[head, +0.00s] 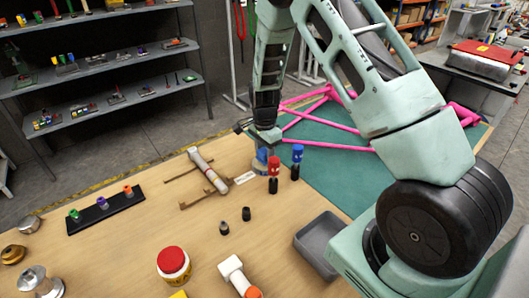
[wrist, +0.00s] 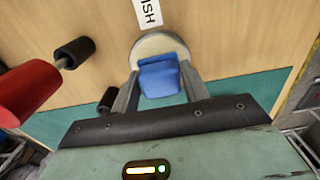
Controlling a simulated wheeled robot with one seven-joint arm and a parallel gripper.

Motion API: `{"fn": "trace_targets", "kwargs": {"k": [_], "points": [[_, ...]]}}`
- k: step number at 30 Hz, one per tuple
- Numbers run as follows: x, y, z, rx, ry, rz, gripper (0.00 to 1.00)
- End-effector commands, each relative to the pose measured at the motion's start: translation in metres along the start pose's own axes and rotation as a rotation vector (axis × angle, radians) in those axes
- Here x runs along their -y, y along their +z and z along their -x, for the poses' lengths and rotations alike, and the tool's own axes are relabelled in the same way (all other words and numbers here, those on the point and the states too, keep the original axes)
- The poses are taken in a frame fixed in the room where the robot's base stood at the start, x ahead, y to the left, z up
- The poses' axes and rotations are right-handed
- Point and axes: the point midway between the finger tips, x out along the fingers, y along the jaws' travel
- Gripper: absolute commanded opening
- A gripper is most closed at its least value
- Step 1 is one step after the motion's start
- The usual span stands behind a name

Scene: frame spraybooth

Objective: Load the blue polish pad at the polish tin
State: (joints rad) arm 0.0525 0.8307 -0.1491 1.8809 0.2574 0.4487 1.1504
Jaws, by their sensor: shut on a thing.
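The blue polish pad (wrist: 158,77) is between the two fingers of my gripper (wrist: 160,95), which is shut on it. In the wrist view the polish tin (wrist: 158,42) is a round, cream-topped thing directly beyond the pad. Whether the pad touches it, I cannot tell. In the head view my gripper (head: 263,140) points down over the tin's spot, with blue (head: 262,158) showing below it. A white label (wrist: 148,12) ending in "ISH" lies beside the tin; it also shows in the head view (head: 245,178).
A red-topped black piece (head: 273,166) and a blue-topped black piece (head: 297,153) stand close right of my gripper. A white tube (head: 208,170) lies on a wooden rest at left. A grey tray (head: 322,240) is nearer. A pink frame (head: 335,140) stands on the green mat (head: 345,185).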

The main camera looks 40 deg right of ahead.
Motion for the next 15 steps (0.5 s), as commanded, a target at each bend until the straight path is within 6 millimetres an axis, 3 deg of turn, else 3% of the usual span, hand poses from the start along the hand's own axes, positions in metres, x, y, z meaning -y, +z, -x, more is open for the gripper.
{"fn": "trace_targets", "kwargs": {"k": [15], "points": [[0.0001,0.0,-0.0055,0.0,0.0,0.0,0.26]]}}
